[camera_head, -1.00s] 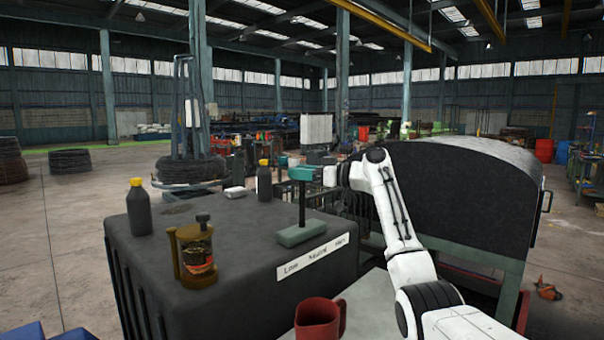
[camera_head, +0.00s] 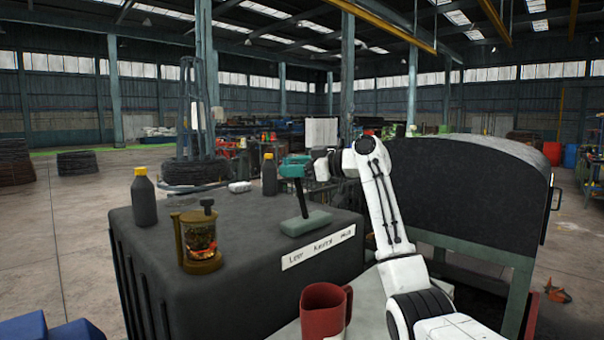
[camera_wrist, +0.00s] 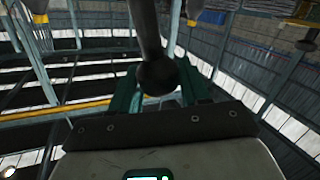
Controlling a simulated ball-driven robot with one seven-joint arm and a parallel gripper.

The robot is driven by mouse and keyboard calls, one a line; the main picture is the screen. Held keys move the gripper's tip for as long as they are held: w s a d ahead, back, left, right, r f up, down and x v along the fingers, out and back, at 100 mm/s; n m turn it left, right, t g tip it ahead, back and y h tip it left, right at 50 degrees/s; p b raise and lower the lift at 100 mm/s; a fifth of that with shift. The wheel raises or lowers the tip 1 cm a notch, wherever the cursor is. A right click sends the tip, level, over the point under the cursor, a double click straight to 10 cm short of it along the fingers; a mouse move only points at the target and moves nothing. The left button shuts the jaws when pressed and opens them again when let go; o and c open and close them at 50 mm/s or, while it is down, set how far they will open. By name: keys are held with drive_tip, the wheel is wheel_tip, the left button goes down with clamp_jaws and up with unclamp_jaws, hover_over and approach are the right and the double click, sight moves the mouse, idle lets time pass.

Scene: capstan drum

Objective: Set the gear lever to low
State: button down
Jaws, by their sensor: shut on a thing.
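The gear lever (camera_head: 301,199) rises from a grey-green base (camera_head: 306,223) on top of the dark housing. Its stem tilts to the left, toward the "Low" end of the white label strip (camera_head: 318,247), which reads Low, Neutral, High from left to right. My gripper (camera_head: 295,166) is at the top of the lever and hides its knob in the head view. In the wrist view the dark round knob (camera_wrist: 157,77) sits between the teal fingers of my gripper (camera_wrist: 158,88), which are shut on it.
On the housing (camera_head: 250,285) stand a brass-and-glass device (camera_head: 200,240), two dark bottles with yellow caps (camera_head: 144,203) (camera_head: 269,178) and a small white item (camera_head: 239,187). A red mug (camera_head: 325,312) stands in front. A large dark curved cover (camera_head: 470,190) is at right.

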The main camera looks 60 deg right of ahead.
drive_tip(key=shift+w+a+f+n+g+h+b, duration=0.15)
drive_tip(key=shift+a+f+n+b, duration=0.15)
drive_tip(key=shift+a, duration=0.25)
drive_tip(key=shift+w+a+f+n+g+h+b, duration=0.1)
drive_tip(key=shift+a+f+n+b, duration=0.2)
drive_tip(key=shift+a, duration=0.25)
drive_tip(key=shift+w+a+f+n+g+h+b, duration=0.2)
drive_tip(key=shift+a+n+b, duration=0.15)
drive_tip(key=shift+a, duration=0.2)
drive_tip(key=shift+y, duration=0.25)
drive_tip(key=c, duration=0.7)
unclamp_jaws()
drive_tip(key=shift+a, duration=0.1)
drive_tip(key=shift+o, duration=0.2)
drive_tip(key=b+v, duration=0.2)
drive_tip(key=v, duration=0.9)
